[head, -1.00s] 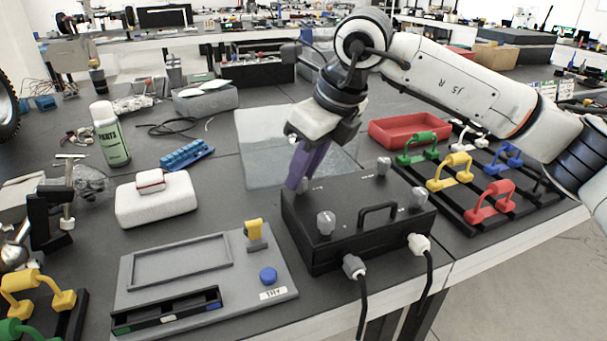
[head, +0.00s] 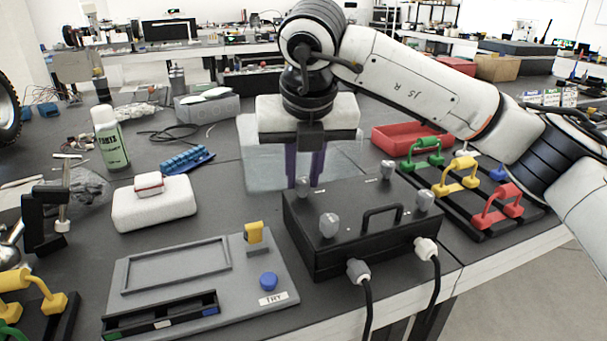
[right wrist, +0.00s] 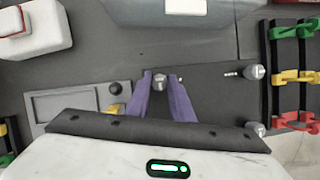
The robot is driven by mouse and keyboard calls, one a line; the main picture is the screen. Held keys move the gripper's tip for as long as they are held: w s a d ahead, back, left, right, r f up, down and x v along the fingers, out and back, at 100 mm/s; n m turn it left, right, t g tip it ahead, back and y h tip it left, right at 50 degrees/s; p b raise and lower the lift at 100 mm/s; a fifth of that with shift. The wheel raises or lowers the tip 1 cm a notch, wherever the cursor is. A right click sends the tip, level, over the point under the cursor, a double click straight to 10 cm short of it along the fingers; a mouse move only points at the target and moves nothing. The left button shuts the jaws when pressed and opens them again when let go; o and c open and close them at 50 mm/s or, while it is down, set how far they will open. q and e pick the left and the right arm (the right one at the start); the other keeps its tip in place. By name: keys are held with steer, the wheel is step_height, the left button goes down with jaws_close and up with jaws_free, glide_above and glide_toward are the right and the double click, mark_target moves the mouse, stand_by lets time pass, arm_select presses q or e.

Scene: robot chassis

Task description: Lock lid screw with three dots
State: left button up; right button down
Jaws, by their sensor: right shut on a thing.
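A black box (head: 345,255) with a handle on its lid stands at the table's front, with a grey screw near each lid corner. My right gripper (head: 304,180) points down at the back-left screw (head: 303,187), its purple fingers shut on it. In the right wrist view this screw (right wrist: 160,82) sits between the fingertips. The back-right screw (head: 386,170), front-left screw (head: 329,225) and front-right screw (head: 424,200) stand free. Small white dots (right wrist: 231,73) mark the lid beside the back-right screw; marks by the held screw are too small to count. My left gripper is out of view.
Two cables (head: 365,295) hang from the box front. A grey tray fixture (head: 200,285) lies left of the box. A rack with coloured handles (head: 470,205) and a red bin (head: 400,137) are at right. A clear sheet (head: 255,165) lies behind the box.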

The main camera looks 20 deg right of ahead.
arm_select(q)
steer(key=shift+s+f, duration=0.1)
arm_select(e)
steer(key=shift+m, duration=0.3)
steer(key=c, duration=1.6)
jaws_free()
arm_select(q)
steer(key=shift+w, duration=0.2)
arm_select(e)
steer(key=shift+o, duration=0.2)
steer(key=shift+r, duration=0.1)
steer(key=shift+s+r, duration=0.1)
steer(key=shift+r, duration=0.2)
arm_select(q)
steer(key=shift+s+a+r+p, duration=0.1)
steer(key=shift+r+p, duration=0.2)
steer(key=shift+p, duration=0.5)
arm_select(e)
steer(key=v, duration=0.9)
steer(key=shift+r, duration=0.25)
